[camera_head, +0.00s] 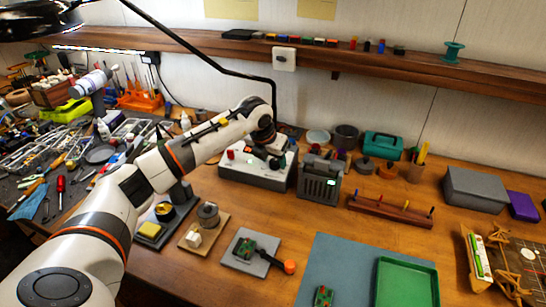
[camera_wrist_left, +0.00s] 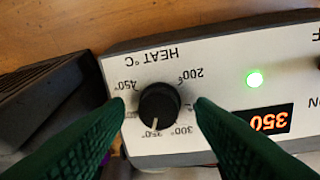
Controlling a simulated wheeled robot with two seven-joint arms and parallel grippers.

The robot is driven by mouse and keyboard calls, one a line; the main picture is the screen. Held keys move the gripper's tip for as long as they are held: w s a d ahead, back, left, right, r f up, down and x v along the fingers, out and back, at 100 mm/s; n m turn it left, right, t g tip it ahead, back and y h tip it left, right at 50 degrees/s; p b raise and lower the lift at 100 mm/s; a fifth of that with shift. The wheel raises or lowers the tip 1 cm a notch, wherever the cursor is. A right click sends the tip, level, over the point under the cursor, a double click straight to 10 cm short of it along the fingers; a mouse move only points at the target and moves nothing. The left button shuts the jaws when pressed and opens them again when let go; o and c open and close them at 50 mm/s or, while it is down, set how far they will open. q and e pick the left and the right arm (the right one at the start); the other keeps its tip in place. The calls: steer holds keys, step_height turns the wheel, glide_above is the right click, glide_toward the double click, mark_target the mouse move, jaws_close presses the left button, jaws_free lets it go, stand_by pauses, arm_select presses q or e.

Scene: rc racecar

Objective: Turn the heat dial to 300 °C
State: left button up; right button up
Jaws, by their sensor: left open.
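The black heat dial (camera_wrist_left: 160,105) sits on the white front panel (camera_wrist_left: 215,65) of a soldering station, seen upside down in the left wrist view. Its white pointer mark is at the 350 label, and the red display (camera_wrist_left: 264,119) reads 350. My left gripper (camera_wrist_left: 160,112) is open, with one green finger on each side of the dial. The fingers hide some scale marks; whether they touch the dial I cannot tell. In the head view the station (camera_head: 257,175) is under my left gripper (camera_head: 268,158), and the dial is too small to make out. My right gripper is not in view.
A green light (camera_wrist_left: 254,80) is lit on the panel. A grey box-shaped unit (camera_head: 319,180) stands close on the station's right. Small parts on stands (camera_head: 205,225) lie in front. A blue-grey mat (camera_head: 330,262) with a green tray (camera_head: 407,283) lies front right.

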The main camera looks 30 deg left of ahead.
arm_select(q)
steer(key=shift+f, duration=0.15)
steer(key=shift+c, duration=0.3)
steer(key=c, duration=0.9)
steer(key=n+b, duration=0.3)
steer(key=n, duration=0.1)
steer(key=shift+f+n+t, duration=0.1)
steer(key=shift+n+t, duration=0.2)
steer(key=shift+n, duration=0.1)
steer(key=shift+n+y+b, duration=0.3)
steer(key=shift+n+b, duration=0.8)
steer(key=shift+n, duration=1.4)
steer(key=shift+r, duration=0.2)
